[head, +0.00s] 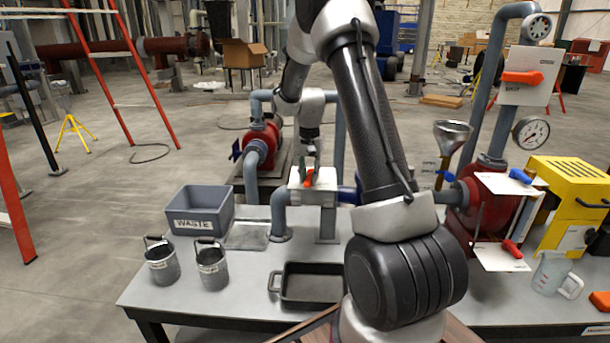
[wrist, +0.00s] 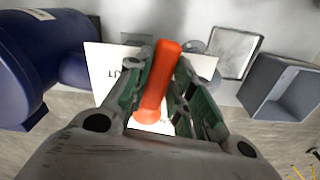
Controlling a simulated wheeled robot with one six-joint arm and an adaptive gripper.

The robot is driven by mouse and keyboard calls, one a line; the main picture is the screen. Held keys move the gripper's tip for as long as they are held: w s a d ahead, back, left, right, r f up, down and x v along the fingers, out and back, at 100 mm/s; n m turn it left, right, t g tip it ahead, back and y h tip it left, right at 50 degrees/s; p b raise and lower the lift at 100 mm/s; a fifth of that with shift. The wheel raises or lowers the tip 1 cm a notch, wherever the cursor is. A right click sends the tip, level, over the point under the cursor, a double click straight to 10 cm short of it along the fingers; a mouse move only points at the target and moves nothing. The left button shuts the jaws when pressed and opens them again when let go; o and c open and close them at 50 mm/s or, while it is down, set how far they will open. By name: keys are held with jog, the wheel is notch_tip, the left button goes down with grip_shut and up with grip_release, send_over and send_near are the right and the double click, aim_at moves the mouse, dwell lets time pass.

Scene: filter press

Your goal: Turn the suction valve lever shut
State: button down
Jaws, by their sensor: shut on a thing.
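An orange valve lever (wrist: 164,75) sits over a white plate (wrist: 101,66) in the wrist view. My gripper (wrist: 162,84) has its green-lined fingers on both sides of the lever, shut on it. The plate's lettering is partly hidden by the fingers. In the head view my gripper (head: 309,166) reaches down onto the lever (head: 308,178), above the white plate (head: 325,184) at the pipe on the back of the table. The lever is partly covered by the fingers there.
A grey WASTE bin (head: 200,224), two small buckets (head: 162,266) and a black tray (head: 312,301) stand on the table. A blue pump body (wrist: 38,55) is close on the left of the wrist view. Another orange lever (head: 522,77) is up at the right.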

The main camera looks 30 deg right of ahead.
jog(key=shift+s+d+n, duration=0.3)
jog(key=shift+d+n, duration=0.15)
jog(key=shift+n, duration=0.55)
jog(key=c, duration=1.2)
grip_release()
jog(key=shift+c, duration=0.2)
notch_tip(320, 180, up, 12)
jog(key=shift+n, duration=0.3)
